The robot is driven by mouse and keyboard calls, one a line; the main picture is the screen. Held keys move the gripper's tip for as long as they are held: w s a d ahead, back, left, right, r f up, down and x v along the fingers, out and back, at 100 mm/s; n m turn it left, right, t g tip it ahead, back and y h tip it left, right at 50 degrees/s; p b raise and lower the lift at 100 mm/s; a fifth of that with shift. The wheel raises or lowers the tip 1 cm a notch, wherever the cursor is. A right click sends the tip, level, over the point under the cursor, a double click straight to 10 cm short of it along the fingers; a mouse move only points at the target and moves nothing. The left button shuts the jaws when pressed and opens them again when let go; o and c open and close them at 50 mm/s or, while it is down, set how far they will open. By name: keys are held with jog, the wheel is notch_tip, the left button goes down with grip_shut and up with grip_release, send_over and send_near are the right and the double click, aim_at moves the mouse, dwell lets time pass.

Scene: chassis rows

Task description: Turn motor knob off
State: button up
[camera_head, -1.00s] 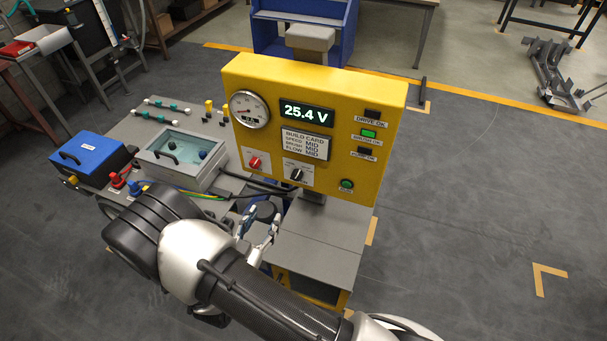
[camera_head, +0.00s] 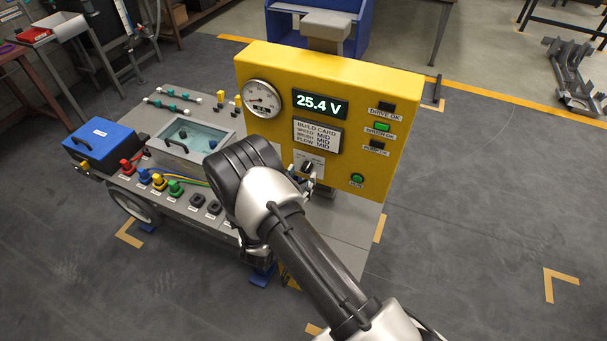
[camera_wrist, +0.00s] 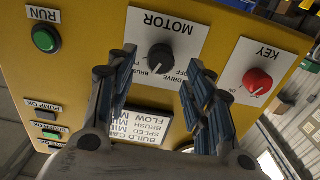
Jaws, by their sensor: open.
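The black motor knob (camera_wrist: 160,58) sits on a white label plate marked MOTOR on the yellow panel (camera_wrist: 85,20). The wrist view is upside down. The knob shows between the two fingers of my gripper (camera_wrist: 158,72), which is open and empty. I cannot tell whether the fingers reach beside the knob or stop short of it. The knob's white pointer line is too small to read surely.
A red key knob (camera_wrist: 258,81) is beside the motor plate. A green run button (camera_wrist: 46,39) is on its other side. The display (camera_head: 319,104) reads 25.4 V, and the brush OK lamp (camera_head: 382,127) is lit green. A bench with a blue box (camera_head: 98,142) stands at left.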

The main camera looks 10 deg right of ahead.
aim_at(307, 168)
jog(key=shift+x, duration=1.45)
jog(key=shift+c, duration=0.3)
jog(key=c, duration=1)
